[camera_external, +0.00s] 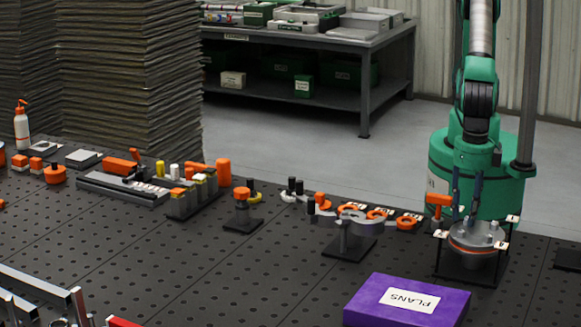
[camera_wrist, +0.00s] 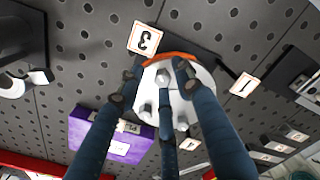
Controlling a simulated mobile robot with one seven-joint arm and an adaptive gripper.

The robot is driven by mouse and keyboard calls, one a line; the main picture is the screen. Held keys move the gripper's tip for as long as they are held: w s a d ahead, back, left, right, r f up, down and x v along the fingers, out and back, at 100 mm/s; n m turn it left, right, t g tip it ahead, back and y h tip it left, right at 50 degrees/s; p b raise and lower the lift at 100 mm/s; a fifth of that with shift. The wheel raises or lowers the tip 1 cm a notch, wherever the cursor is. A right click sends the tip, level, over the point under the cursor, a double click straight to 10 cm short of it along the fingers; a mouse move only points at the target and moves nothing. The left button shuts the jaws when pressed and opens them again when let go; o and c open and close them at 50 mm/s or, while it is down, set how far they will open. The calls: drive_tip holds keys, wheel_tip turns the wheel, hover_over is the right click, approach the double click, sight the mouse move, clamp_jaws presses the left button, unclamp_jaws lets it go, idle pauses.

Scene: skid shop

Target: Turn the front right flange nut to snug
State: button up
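A round grey flange (camera_external: 478,240) with an orange ring stands on a dark stand at the right of the bench. In the wrist view its pale face (camera_wrist: 200,108) carries several hex nuts, and numbered tags surround it. One nut (camera_wrist: 162,77) shows between the fingertips; another nut (camera_wrist: 146,108) shows beside the left finger. I cannot tell which is the front right one. My gripper (camera_external: 467,196) points down just above the flange. Its three dark blue fingers (camera_wrist: 160,78) are spread, with gaps around the nut. The fingers hide part of the flange.
A purple PLANS box (camera_external: 408,299) lies in front of the flange stand. An orange-headed tool (camera_external: 438,203) stands close at the flange's left. A stand with orange-handled parts (camera_external: 350,225) is further left. Bare perforated bench lies between the box and the flange stand.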

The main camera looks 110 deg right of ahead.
sight(467, 217)
drive_tip(key=shift+r, duration=0.1)
drive_tip(key=shift+r, duration=3.9)
